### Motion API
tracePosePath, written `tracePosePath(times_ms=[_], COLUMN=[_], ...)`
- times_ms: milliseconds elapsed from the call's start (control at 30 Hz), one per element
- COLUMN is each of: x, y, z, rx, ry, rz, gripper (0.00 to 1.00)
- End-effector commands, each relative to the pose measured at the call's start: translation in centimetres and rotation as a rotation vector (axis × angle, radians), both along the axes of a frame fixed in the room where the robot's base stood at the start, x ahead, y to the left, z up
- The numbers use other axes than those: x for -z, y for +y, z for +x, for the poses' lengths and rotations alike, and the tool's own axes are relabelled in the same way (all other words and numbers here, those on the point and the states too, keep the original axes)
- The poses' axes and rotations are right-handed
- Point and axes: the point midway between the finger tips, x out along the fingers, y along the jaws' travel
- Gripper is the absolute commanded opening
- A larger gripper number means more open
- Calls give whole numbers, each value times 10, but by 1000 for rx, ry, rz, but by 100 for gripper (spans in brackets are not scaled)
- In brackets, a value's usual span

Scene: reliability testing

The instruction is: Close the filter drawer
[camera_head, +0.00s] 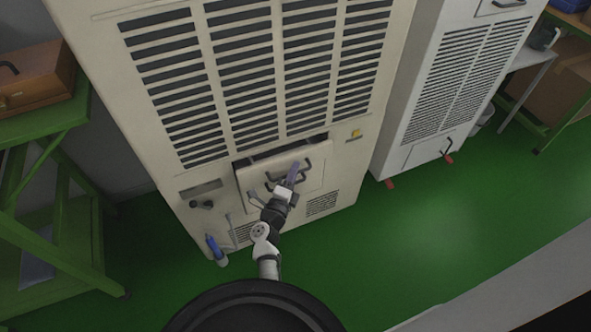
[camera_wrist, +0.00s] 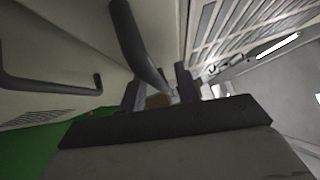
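The filter drawer (camera_head: 314,180) is a beige panel low in the front of a tall vented cabinet (camera_head: 150,95). It stands out a little, with a dark gap along its top edge. It carries two dark bar handles. My gripper (camera_head: 292,173) is in front of the drawer, close to the upper right handle (camera_head: 307,163). In the wrist view my gripper's two fingers (camera_wrist: 160,88) are apart. A dark handle (camera_wrist: 138,45) runs down close to them; I cannot tell whether it touches. Another handle (camera_wrist: 50,86) shows at the left. My arm hides part of the drawer's lower front.
A blue and white bottle (camera_head: 216,250) stands on the green floor at the cabinet's base. A green bench (camera_head: 45,125) with a brown box (camera_head: 35,80) is at left. A second, grey-white cabinet (camera_head: 425,155) is at right. The floor at right is clear.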

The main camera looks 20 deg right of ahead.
Motion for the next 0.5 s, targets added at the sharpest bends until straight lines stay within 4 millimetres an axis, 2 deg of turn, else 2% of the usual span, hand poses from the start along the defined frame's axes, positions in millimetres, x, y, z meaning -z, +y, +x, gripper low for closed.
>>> tracePosePath(times_ms=[167,400,500], x=[0,0,0], y=[0,0,0], z=[0,0,0], rx=[0,0,0], ry=[0,0,0], rz=[0,0,0], gripper=[33,2,0])
